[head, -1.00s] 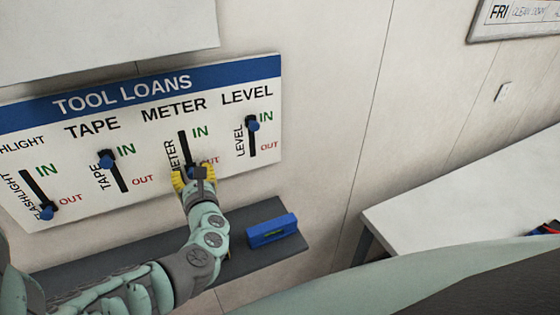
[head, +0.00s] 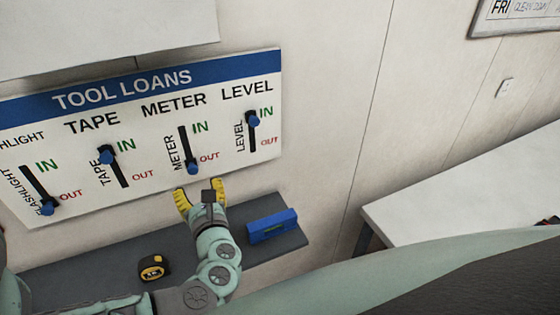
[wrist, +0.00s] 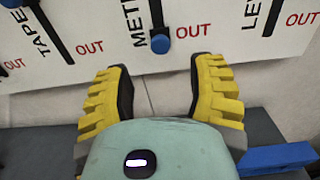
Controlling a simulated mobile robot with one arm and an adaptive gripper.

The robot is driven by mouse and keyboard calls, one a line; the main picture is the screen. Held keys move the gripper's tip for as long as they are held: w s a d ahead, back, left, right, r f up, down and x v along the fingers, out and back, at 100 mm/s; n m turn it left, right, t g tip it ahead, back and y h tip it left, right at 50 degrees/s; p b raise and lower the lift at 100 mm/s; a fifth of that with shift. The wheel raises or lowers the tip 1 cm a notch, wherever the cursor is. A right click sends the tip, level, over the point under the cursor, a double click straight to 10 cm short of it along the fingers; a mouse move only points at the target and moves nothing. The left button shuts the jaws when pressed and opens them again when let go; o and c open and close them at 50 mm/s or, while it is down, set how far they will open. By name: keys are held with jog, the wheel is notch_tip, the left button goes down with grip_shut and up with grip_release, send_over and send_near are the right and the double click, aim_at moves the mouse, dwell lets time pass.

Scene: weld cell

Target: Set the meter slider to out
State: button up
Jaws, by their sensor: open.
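The tool loans board (head: 140,180) hangs on the wall in the head view. Its meter slider (head: 192,168) has a blue knob at the bottom of its slot, beside the red OUT label. The same knob shows in the wrist view (wrist: 160,43), at the lower end of the black slot. My gripper (head: 201,190) is open and empty, just below and in front of the meter knob, apart from it. In the wrist view the yellow fingers (wrist: 160,75) are spread, with the knob beyond and between them.
The tape and level knobs (head: 107,157) (head: 252,120) are up by IN; the flashlight knob (head: 47,207) is down by OUT. A dark shelf (head: 80,262) under the board holds a tape measure (head: 153,267) and a blue level (head: 272,226). A white table (head: 450,190) stands at right.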

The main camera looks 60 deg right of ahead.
jog(key=v, duration=0.4)
jog(key=shift+s, duration=0.2)
dwell(0.4)
